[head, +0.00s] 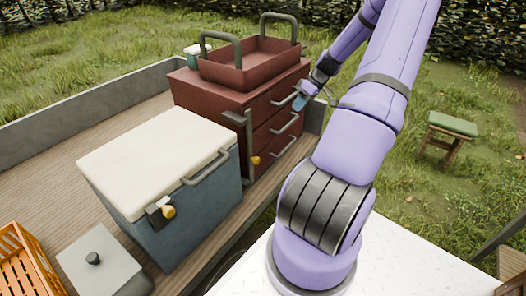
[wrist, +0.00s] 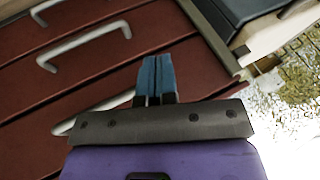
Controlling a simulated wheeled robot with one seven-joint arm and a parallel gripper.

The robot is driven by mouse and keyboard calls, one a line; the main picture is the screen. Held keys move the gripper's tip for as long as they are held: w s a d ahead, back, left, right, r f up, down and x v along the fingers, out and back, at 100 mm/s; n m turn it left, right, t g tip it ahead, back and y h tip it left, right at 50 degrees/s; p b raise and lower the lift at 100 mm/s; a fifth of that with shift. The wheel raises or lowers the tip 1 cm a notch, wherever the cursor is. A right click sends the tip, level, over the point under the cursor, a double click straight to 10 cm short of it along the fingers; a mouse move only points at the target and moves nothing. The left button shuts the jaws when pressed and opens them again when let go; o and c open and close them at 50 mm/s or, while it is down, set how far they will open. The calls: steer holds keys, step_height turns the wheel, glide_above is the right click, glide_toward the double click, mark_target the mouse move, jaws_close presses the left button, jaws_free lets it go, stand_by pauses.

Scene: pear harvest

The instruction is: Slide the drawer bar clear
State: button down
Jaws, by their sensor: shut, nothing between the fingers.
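The red drawer chest (head: 205,95) stands on the wooden bed, with several grey drawer handles on its front. The drawer bar (head: 249,145) is a grey upright strip across the left end of the drawer fronts, with an orange knob (head: 256,160) low on it. In the wrist view the bar (wrist: 208,30) runs diagonally at the upper right. My gripper (head: 299,103) is near the right end of the chest front, by the top handle, apart from the bar. In the wrist view its blue fingers (wrist: 154,72) are together and empty, in front of the drawers. Whether they touch anything is unclear.
A red tray (head: 250,72) with two grey handles sits on the chest. A blue cool box (head: 190,215) with a cream lid stands close left of the bar. A grey lidded box (head: 100,265) and orange crate (head: 25,265) are front left. Grass lies right of my arm.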

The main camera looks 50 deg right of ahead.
mark_target(257, 160)
stand_by(0.3)
steer(key=s+a+r+x, duration=0.1)
steer(key=a+x, duration=0.1)
steer(key=x, duration=2)
steer(key=shift+a+f, duration=0.2)
steer(key=shift+a, duration=0.2)
steer(key=shift+a, duration=0.1)
steer(key=shift+s+a, duration=0.15)
steer(key=shift+a, duration=1.55)
